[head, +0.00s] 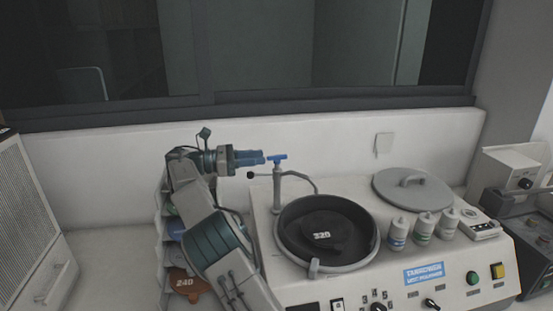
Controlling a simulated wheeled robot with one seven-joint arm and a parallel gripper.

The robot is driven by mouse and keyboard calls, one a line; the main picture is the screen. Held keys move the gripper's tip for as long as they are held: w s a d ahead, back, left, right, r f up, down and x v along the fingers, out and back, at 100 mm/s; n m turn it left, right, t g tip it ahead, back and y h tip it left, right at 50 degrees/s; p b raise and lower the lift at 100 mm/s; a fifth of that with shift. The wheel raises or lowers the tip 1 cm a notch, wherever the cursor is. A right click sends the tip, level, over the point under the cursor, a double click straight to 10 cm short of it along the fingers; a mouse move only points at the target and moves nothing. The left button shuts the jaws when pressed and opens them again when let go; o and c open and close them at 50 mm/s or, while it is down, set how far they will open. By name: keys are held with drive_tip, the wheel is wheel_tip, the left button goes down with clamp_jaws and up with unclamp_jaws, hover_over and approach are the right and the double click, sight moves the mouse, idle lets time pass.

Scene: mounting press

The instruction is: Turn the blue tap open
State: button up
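The blue tap (279,157) is a small T-shaped handle on top of a thin grey upright pipe (277,187) at the back left of the grinding machine. A curved spout runs from the pipe to the right, towards the round bowl. My gripper (263,158) comes in level from the left. Its bluish fingers end right beside the left end of the tap handle. I cannot tell whether they touch it, or how far apart the fingers are.
The machine has a dark round bowl (286,248) with a disc marked 320. A grey lid (412,188) and several small bottles (422,228) stand to its right. A white wall and window ledge lie close behind. A rack with coloured discs (188,283) is at the left.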

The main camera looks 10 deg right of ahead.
sight(277, 156)
drive_tip(key=d, duration=0.6)
drive_tip(key=shift+d+p, duration=0.3)
drive_tip(key=shift+p, duration=0.05)
drive_tip(key=shift+c, duration=0.3)
clamp_jaws()
